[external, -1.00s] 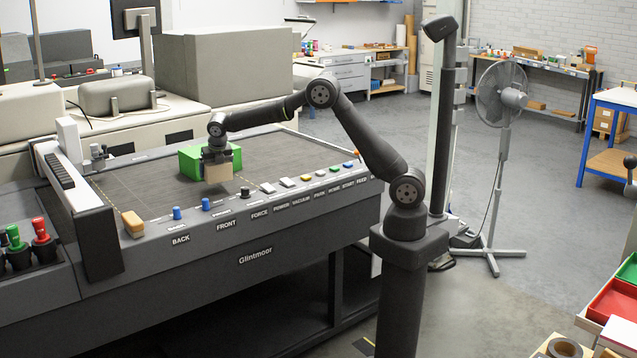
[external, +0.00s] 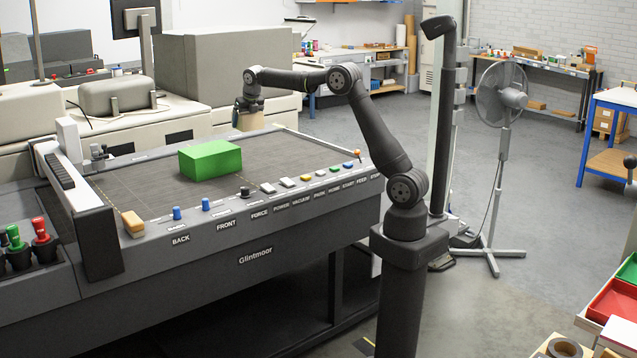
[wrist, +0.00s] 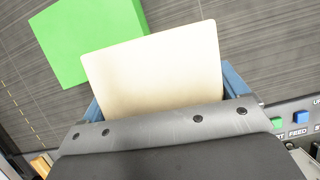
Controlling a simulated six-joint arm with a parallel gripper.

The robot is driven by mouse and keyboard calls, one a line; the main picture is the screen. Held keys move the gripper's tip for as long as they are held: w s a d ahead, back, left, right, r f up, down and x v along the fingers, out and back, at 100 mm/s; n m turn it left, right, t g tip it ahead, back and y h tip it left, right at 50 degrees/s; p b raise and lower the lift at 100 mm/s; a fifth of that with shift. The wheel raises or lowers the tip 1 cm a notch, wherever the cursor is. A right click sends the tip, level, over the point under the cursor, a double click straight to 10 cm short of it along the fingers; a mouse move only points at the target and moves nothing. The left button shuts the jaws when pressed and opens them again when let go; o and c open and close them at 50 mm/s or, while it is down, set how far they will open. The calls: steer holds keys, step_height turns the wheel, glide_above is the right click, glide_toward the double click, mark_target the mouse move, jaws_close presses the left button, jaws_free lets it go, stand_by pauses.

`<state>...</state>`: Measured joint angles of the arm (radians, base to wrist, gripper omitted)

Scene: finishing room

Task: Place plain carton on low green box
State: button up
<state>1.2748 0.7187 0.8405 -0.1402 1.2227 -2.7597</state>
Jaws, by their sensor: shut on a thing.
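The low green box (external: 210,160) sits on the dark machine bed, its top bare. It also shows at the upper left of the wrist view (wrist: 75,38). The plain tan carton (external: 248,119) is held in my gripper (external: 249,106), over the back right part of the bed, to the right of and behind the green box. In the wrist view the carton (wrist: 155,72) fills the middle, between the blue fingers. My gripper is shut on it. The carton's underside is hidden, and I cannot tell its exact height above the bed.
The dark bed (external: 150,188) is clear around the green box. A row of knobs and buttons (external: 300,180) runs along its front edge. An orange block (external: 133,223) sits at the front left corner. A dark gantry (external: 88,215) stands at the left.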

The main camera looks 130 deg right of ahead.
steer(key=shift+n, duration=0.3)
steer(key=s+d+r, duration=0.2)
steer(key=s, duration=0.1)
steer(key=shift+s+r, duration=0.15)
steer(key=shift+s, duration=0.05)
steer(key=shift+d, duration=0.2)
glide_above(226, 148)
steer(key=a, duration=0.1)
step_height(226, 148, down, 6)
steer(key=shift+s+f, duration=0.1)
steer(key=shift+f, duration=0.15)
steer(key=shift+a+f, duration=0.1)
steer(key=shift+f, duration=1.9)
steer(key=shift+f, duration=0.1)
steer(key=o, duration=0.8)
steer(key=shift+f, duration=0.1)
steer(key=v, duration=1.2)
steer(key=shift+s, duration=0.15)
